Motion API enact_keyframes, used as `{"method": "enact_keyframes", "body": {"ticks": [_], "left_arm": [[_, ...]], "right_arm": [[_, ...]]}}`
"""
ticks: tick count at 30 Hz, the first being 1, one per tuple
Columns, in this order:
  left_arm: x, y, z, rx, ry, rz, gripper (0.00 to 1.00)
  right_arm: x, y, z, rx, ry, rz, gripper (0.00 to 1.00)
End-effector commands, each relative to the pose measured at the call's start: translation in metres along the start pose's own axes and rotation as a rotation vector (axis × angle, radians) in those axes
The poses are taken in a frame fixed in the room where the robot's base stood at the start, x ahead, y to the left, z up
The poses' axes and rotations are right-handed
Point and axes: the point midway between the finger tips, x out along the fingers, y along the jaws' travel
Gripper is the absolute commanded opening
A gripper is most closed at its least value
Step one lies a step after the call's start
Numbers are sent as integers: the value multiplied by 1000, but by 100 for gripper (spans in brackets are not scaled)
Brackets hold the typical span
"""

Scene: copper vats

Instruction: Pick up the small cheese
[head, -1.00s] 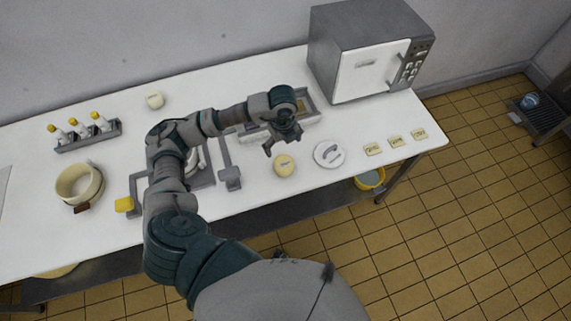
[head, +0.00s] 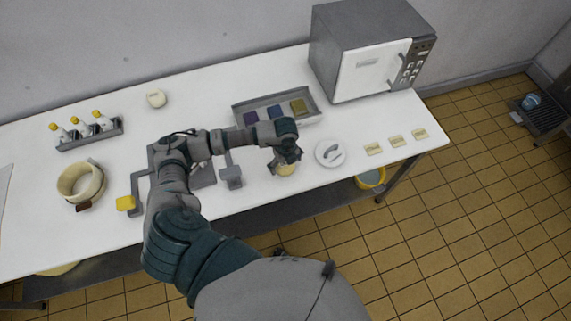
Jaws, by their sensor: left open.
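The small cheese (head: 287,170) is a pale yellow round piece on the white table, near its front edge. My left gripper (head: 284,162) is directly over it, pointing down, with its fingers open. The gripper hides the upper part of the cheese. I cannot tell whether the fingers touch it. My right gripper is not in view.
A white plate (head: 330,153) with a grey item lies just right of the cheese. A grey tray (head: 240,104) with coloured blocks is behind. A microwave (head: 370,55) stands back right, small pale blocks (head: 396,142) at right, a cream pot (head: 80,183) at left.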

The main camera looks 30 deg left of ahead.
Motion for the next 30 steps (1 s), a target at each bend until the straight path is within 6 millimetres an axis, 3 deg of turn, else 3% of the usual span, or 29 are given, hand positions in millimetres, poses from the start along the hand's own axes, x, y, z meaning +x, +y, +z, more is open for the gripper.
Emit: {"method": "enact_keyframes", "body": {"ticks": [2, 3, 11, 22, 30], "left_arm": [[0, 0, 0, 0, 0, 0, 100], [0, 0, 0, 0, 0, 0, 95], [0, 0, 0, -1, 0, 1, 30], [-5, 0, 0, -1, -1, -1, 28], [-36, -1, 1, 0, -2, -3, 28]], "right_arm": [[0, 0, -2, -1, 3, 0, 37], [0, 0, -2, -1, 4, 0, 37], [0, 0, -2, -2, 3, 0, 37], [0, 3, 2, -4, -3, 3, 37], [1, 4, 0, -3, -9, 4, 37]]}}
